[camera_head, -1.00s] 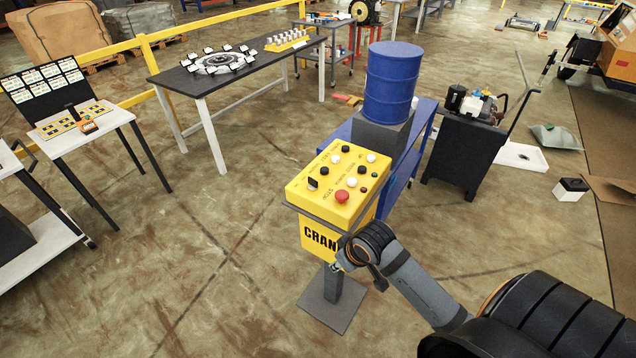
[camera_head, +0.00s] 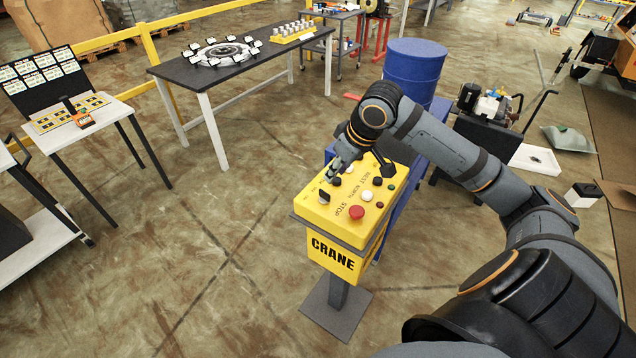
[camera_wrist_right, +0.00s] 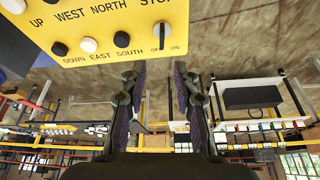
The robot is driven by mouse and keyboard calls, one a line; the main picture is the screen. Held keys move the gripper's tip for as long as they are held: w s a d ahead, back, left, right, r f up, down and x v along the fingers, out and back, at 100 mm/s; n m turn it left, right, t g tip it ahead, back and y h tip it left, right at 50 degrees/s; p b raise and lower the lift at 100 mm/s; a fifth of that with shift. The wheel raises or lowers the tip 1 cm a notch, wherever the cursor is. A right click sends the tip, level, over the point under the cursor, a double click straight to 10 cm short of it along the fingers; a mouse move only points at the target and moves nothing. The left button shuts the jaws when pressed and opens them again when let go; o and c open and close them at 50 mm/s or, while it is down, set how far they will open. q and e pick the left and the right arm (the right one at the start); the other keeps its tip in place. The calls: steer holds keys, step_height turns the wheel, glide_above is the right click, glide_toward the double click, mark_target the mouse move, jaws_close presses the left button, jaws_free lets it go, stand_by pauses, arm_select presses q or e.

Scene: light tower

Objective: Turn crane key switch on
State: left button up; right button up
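The yellow crane control box (camera_head: 341,225) stands on a post, with CRANE on its front. Its key switch (camera_head: 324,197) is a black upright handle at the left front corner of the top. In the wrist view the key switch (camera_wrist_right: 162,36) has a pale base, with OFF and ON lettered beside it; I cannot tell which setting it is at. My right gripper (camera_head: 335,172) is above the box's left edge, just behind the switch. In the wrist view the right gripper (camera_wrist_right: 158,82) is open and empty, its fingers apart, with the switch beyond the tips. My left gripper is out of view.
A red stop button (camera_head: 356,212) and several black and white buttons share the box top. A blue barrel (camera_head: 414,66) stands behind. A dark table (camera_head: 245,66) is at the back left. The floor left of the box is clear.

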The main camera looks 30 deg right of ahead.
mark_target(325, 192)
steer(key=f, duration=0.3)
steer(key=shift+w+a+f+p, duration=0.25)
steer(key=shift+a+f+p, duration=0.05)
steer(key=shift+f+p, duration=0.1)
steer(key=x, duration=0.4)
steer(key=shift+w+f, duration=0.3)
steer(key=shift+w, duration=0.1)
steer(key=shift+w+f, duration=0.1)
steer(key=shift+f, duration=0.3)
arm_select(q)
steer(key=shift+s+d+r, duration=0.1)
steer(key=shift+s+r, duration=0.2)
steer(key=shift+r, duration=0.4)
arm_select(e)
steer(key=shift+f, duration=0.3)
steer(key=shift+w, duration=0.1)
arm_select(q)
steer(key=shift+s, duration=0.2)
arm_select(e)
jaws_close()
